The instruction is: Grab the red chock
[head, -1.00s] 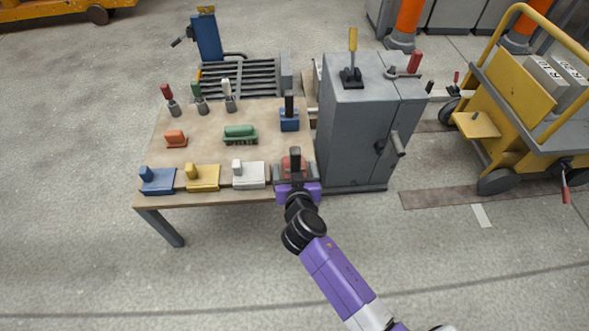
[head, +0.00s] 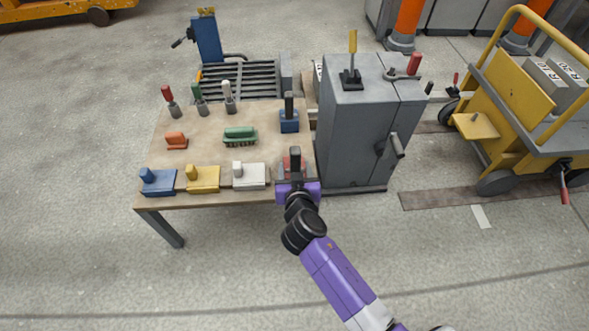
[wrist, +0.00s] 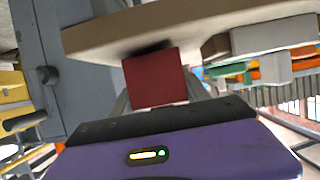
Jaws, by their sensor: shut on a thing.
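The red chock (head: 286,163) is at the front right of the workbench, at the end of a row of chocks, partly hidden behind my gripper (head: 295,172). In the wrist view the red block (wrist: 155,78) sits between the two fingers of my gripper (wrist: 158,92), which is shut on it. Whether it is lifted off the bench is too small to tell.
White (head: 248,175), yellow (head: 203,178) and blue (head: 158,181) chocks stand left along the front edge of the bench (head: 215,151). Behind are an orange block (head: 176,140), a green brush-like thing (head: 240,135) and a blue block with a black handle (head: 289,122). A grey cabinet (head: 350,140) stands close on the right.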

